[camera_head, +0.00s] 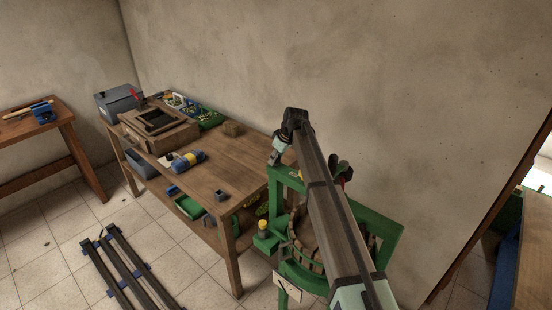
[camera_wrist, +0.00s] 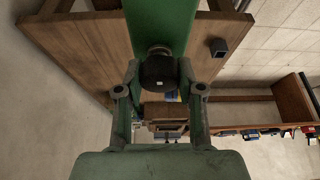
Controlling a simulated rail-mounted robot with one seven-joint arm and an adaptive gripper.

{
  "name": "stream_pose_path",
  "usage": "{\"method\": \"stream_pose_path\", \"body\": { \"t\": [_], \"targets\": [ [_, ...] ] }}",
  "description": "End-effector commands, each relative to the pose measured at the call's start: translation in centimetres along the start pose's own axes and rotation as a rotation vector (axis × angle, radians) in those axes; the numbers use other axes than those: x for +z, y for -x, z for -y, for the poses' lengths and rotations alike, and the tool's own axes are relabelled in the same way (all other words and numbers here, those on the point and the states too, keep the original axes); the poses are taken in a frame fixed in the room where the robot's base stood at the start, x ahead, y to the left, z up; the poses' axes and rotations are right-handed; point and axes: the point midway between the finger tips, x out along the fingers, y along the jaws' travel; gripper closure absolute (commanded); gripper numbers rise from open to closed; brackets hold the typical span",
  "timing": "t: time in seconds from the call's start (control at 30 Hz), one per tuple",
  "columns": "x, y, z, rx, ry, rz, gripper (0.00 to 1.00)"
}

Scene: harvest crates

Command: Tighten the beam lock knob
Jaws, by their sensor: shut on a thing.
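The beam lock knob (camera_wrist: 159,72) is a round black knob with a small pale mark, under a green beam (camera_wrist: 160,25) in the wrist view. My gripper (camera_wrist: 160,84) has one finger on each side of it and is shut on it. In the head view my gripper (camera_head: 277,150) is at the top left corner of the green frame (camera_head: 378,224). The knob cannot be made out there, and my arm covers much of the frame.
A wooden workbench (camera_head: 222,160) stands left of the frame, holding a wooden box (camera_head: 160,135), a blue-and-yellow roll (camera_head: 187,160) and green bins. Dark rails (camera_head: 127,265) lie on the tiled floor. A wall is close behind the frame.

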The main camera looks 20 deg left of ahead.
Motion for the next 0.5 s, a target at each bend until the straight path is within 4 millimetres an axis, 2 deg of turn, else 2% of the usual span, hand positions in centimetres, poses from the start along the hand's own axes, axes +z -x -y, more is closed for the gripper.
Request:
{"method": "stream_pose_path", "body": {
  "t": [0.27, 0.5],
  "targets": [
    [0.14, -0.24, 0.11, 0.041, -0.099, 0.001, 0.97],
    [0.14, -0.34, 0.15, 0.115, -0.276, 0.000, 0.97]
  ]
}}
